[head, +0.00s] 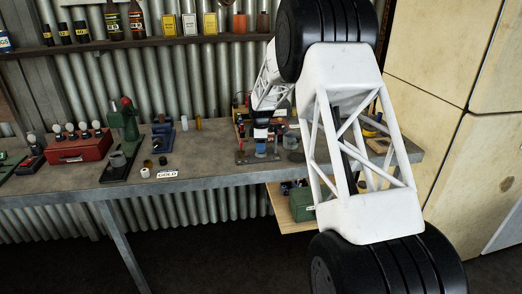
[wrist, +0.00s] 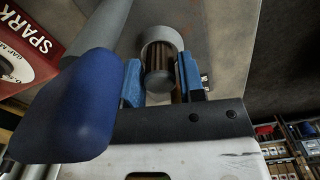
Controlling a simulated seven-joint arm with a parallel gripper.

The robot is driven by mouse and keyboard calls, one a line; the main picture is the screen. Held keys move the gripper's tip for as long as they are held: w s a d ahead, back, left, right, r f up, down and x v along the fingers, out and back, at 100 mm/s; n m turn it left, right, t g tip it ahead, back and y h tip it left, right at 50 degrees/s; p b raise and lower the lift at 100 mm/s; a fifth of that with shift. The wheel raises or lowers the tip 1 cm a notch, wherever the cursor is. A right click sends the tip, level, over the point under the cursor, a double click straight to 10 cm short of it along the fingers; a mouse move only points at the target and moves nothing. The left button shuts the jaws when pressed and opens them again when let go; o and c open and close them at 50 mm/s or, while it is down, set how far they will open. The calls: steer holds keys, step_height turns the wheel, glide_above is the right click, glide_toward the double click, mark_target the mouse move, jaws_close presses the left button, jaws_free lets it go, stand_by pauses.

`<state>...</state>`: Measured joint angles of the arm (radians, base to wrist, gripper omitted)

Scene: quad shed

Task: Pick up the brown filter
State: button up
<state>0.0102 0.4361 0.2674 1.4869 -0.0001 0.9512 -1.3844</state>
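In the wrist view, the brown filter (wrist: 159,61) is a small pleated cylinder with a dark near end and a pale grey ring (wrist: 174,37) around its far end. My gripper (wrist: 162,72) has its two blue fingers on either side of the filter. The gaps beside it look very narrow, and I cannot tell whether the fingers touch it. In the head view, my gripper (head: 261,150) is low over the workbench (head: 215,165), right of its middle. I cannot make out the filter there.
A large blue rounded object (wrist: 72,105) fills the wrist view's left, beside a red SPARK box (wrist: 30,45). On the bench to the left stand a green press (head: 124,125) and a red case (head: 80,147). Bare bench lies left of my gripper.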

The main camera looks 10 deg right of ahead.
steer(key=c, duration=0.5)
steer(key=shift+r, duration=0.1)
steer(key=shift+r, duration=0.75)
step_height(320, 180, up, 2)
steer(key=s+r, duration=0.1)
steer(key=s, duration=1.5)
steer(key=shift+r, duration=0.2)
steer(key=shift+a, duration=0.1)
steer(key=shift+r, duration=0.1)
steer(key=shift+r, duration=0.35)
